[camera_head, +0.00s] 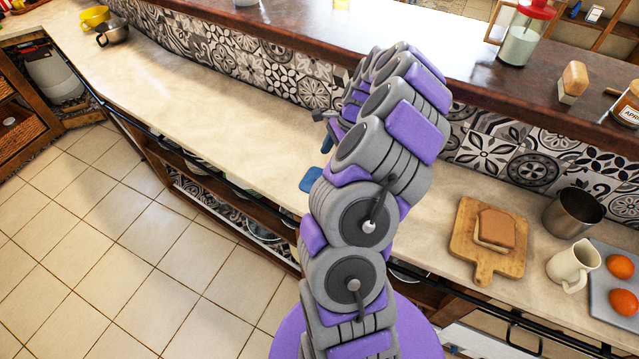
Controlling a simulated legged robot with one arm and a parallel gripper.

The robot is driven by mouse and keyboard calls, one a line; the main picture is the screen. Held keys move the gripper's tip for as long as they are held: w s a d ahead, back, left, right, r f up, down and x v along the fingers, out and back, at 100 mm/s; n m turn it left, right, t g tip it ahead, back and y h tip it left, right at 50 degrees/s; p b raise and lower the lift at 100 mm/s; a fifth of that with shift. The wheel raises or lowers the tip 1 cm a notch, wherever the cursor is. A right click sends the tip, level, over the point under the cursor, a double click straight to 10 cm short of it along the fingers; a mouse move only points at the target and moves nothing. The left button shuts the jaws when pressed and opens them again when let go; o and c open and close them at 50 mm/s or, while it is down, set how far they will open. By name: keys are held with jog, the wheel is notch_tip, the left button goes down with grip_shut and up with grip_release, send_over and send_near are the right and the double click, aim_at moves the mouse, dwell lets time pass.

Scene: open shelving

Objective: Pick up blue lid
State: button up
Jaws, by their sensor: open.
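A flat blue piece, which looks like the blue lid (311,180), lies near the front edge of the pale counter. My purple and grey arm covers its right side, so its full outline is hidden. My gripper (322,131) is just above it in the picture, over the counter and partly behind the arm links. It is open, and I see nothing held in it. The gap between the gripper and the lid is hard to judge.
Right of the arm are a cutting board (463,246) with bread, a steel pot (573,213) and a cream jug (571,266). A raised dark ledge (420,40) runs behind.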

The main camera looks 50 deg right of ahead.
aim_at(322, 173)
jog(key=shift+x, duration=1.2)
jog(key=shift+a+f+b, duration=0.4)
jog(key=shift+a+f, duration=0.05)
jog(key=shift+a, duration=0.05)
jog(key=x, duration=0.1)
jog(key=b+x, duration=0.1)
jog(key=x, duration=0.1)
jog(key=shift+s+a+f, duration=0.15)
jog(key=shift+a+f, duration=0.05)
jog(key=shift+f, duration=0.1)
jog(key=shift+f+b, duration=0.3)
jog(key=shift+f, duration=0.1)
jog(key=shift+c, duration=0.3)
jog(key=shift+a+r, duration=0.1)
grip_shut()
